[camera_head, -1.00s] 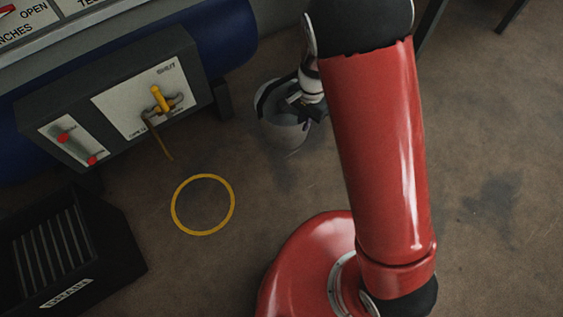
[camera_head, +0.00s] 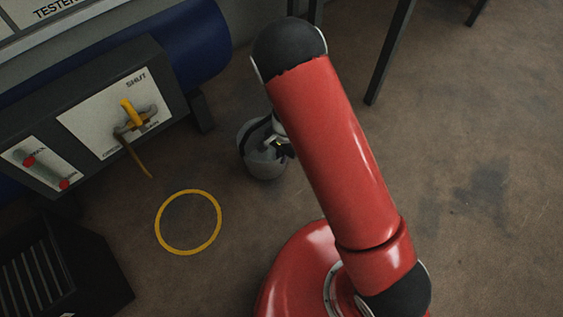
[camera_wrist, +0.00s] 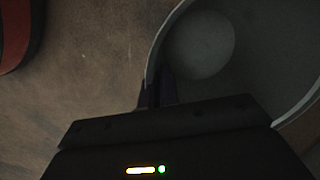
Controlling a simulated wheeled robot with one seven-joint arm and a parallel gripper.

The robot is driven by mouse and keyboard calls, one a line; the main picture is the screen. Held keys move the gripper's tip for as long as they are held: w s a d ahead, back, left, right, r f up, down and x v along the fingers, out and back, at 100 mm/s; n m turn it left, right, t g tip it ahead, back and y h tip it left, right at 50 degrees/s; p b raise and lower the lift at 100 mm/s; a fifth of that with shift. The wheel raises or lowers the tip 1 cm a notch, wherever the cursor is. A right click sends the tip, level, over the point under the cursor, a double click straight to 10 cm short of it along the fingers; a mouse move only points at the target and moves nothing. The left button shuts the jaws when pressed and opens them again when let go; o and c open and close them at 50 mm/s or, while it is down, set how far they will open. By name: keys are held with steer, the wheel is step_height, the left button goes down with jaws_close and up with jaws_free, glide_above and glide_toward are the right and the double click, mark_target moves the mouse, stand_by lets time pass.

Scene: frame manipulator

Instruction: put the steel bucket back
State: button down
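The grey steel bucket (camera_head: 262,166) stands upright in the head view, left of my red arm; I cannot tell whether its base touches the floor. My gripper (camera_head: 279,148) is at its right rim, partly hidden by the arm. In the wrist view the bucket (camera_wrist: 265,60) fills the upper right, with a paler round patch inside. My gripper's dark fingers (camera_wrist: 158,88) are close together there, with the rim wall between them. A yellow ring (camera_head: 160,222) is marked on the floor, empty, lower left of the bucket.
A grey panel box (camera_head: 85,118) with a yellow-handled valve (camera_head: 131,113) and a brown lever stands at left, before a blue cylinder (camera_head: 190,55). A black slatted box (camera_head: 85,265) is at lower left. Dark legs (camera_head: 390,55) stand at the back. Floor between bucket and ring is clear.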

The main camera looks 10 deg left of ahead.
steer(key=shift+f+b, duration=0.4)
steer(key=shift+f, duration=1.6)
steer(key=c, duration=2.1)
jaws_free()
steer(key=shift+f, duration=0.15)
steer(key=o, duration=0.5)
steer(key=shift+c, duration=0.2)
